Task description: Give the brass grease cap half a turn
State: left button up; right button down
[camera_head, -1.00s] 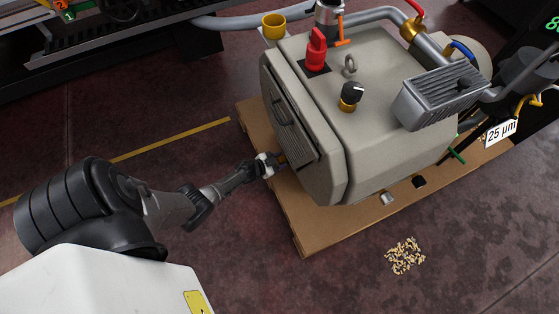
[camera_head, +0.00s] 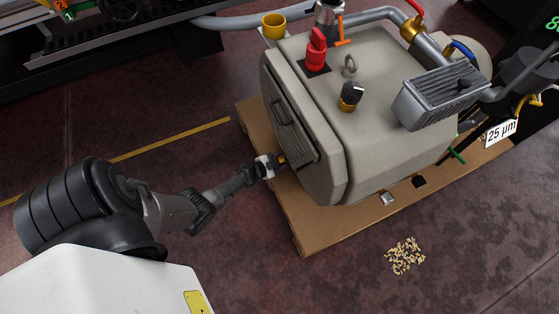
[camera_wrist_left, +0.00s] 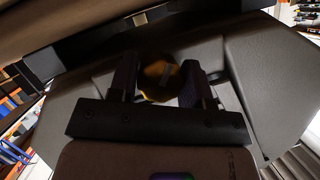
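The brass grease cap (camera_wrist_left: 158,80) is a round, shadowed gold disc with a paler mark across its face. In the left wrist view it sits between the two dark fingers of my left gripper (camera_wrist_left: 160,84), which appear to touch it on both sides. In the head view, my left gripper (camera_head: 271,164) reaches the lower front side of the beige pump housing (camera_head: 325,125). Only a sliver of brass (camera_head: 282,159) shows there; the rest is hidden by the gripper. My right gripper is not in view.
The housing stands on a brown pallet (camera_head: 310,236). On top are a red switch (camera_head: 316,50), a lifting eye (camera_head: 350,65) and a black-and-brass knob (camera_head: 350,96). Loose pellets (camera_head: 405,256) lie on the otherwise clear floor in front.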

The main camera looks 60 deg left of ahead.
pick_arm(q)
jog(key=o, duration=0.4)
jog(key=shift+s, duration=0.1)
jog(key=shift+s+r+p, duration=0.2)
jog(key=shift+s+p, duration=0.05)
jog(key=shift+p, duration=0.1)
jog(key=shift+p+v, duration=3.45)
jog(key=shift+v, duration=3.15)
jog(key=shift+a+f, duration=0.1)
